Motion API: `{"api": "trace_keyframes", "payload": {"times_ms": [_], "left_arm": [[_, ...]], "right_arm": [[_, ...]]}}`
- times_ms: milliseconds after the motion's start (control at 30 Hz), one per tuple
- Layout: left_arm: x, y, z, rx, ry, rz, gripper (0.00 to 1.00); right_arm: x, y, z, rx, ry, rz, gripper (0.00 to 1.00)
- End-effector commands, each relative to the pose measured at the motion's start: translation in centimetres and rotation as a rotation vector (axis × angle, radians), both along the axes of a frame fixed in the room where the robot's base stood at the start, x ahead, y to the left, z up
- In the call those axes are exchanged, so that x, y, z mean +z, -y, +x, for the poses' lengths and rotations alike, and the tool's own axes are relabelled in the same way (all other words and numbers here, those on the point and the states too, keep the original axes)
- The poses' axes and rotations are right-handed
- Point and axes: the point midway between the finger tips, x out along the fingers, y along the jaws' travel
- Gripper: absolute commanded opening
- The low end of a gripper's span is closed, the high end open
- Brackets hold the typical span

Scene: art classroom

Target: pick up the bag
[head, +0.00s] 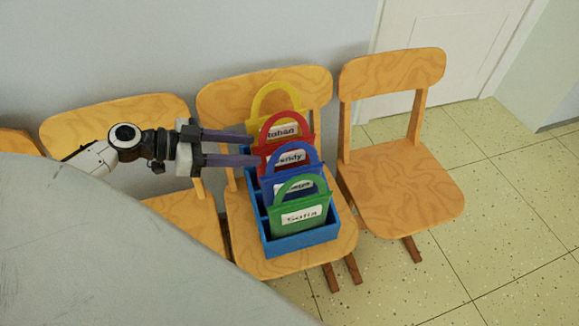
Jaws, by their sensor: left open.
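Several bags stand upright in a row in a blue box (303,242) on the middle wooden chair. From back to front they are a yellow bag (291,115), a red bag (266,149), a blue bag (298,174) and a green bag (300,215), each with a loop handle and a white name label. My left gripper (252,149) comes in from the left, level with the red and yellow bags. Its two purple fingers are apart, with their tips close to the left edge of the bags. I cannot tell if they touch. Nothing is held. My right gripper is not seen.
A wooden chair (400,190) stands empty at the right, and another chair (115,118) stands at the left, behind my arm. A grey rounded surface (110,250) fills the lower left. Open tiled floor (500,220) lies at the right.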

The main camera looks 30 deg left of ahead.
Motion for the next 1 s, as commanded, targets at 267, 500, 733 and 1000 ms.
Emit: {"api": "trace_keyframes", "payload": {"times_ms": [267, 500, 733, 1000], "left_arm": [[-3.6, 0.0, 0.0, 0.0, 0.0, 0.0, 0.44], [-4.5, 1.4, 1.8, -0.002, 0.002, 0.0, 0.44], [-5.5, 2.9, 3.5, 0.0, 0.001, 0.002, 0.44], [-6.4, 4.5, 5.4, -0.001, 0.003, 0.0, 0.44]], "right_arm": [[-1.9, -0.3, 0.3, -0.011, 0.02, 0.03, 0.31], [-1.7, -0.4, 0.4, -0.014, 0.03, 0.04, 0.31], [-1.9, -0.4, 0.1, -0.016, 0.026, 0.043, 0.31], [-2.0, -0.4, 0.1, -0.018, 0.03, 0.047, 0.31]]}}
